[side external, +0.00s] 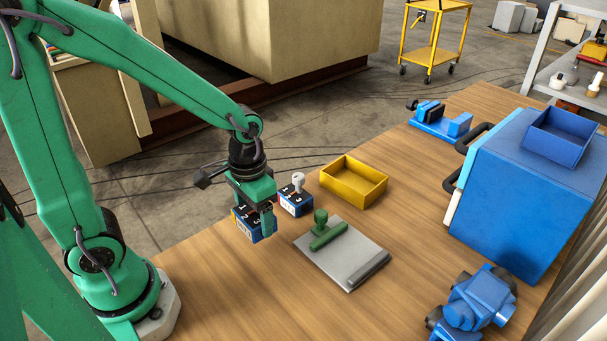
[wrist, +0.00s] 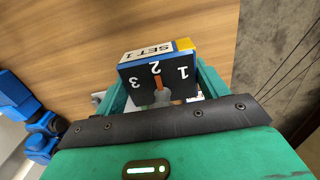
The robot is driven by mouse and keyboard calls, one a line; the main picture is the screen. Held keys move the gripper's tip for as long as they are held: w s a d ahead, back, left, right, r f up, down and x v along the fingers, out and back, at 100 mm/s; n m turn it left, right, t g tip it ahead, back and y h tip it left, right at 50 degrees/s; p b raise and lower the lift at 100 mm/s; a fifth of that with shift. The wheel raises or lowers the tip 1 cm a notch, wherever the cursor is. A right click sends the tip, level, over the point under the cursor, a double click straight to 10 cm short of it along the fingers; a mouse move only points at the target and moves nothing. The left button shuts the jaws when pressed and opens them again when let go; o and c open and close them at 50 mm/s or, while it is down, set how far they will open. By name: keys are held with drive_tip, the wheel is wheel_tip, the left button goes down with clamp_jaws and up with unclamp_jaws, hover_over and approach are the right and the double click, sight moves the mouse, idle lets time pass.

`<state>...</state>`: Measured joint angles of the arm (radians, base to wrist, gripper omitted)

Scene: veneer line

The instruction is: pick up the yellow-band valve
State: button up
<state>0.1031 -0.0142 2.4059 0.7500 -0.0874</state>
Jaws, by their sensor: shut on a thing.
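The yellow-band valve (wrist: 155,72) is a small blue box with a dark face marked 1, 2, 3, a "SET 1" label and a yellow strip at one corner. It also shows in the side view (side external: 262,234), partly hidden by my gripper (side external: 254,207). My gripper is shut on it, with one green finger on each side in the wrist view (wrist: 162,88). The valve is close to the table's near-left edge; I cannot tell whether its base touches the wood.
A similar blue box with a white knob (side external: 296,200) stands just right of my gripper. A grey plate (side external: 358,250) with a green handled tool (side external: 323,232) lies in front. A yellow tray (side external: 345,192) sits behind. A large blue case (side external: 510,190) is at right.

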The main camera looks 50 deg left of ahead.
sight(258, 226)
drive_tip(key=shift+s+d+r, duration=0.35)
drive_tip(key=shift+d+r, duration=0.25)
drive_tip(key=shift+d, duration=0.25)
drive_tip(key=shift+s+d+r, duration=0.35)
drive_tip(key=shift+d+r, duration=0.2)
drive_tip(key=shift+d, duration=0.3)
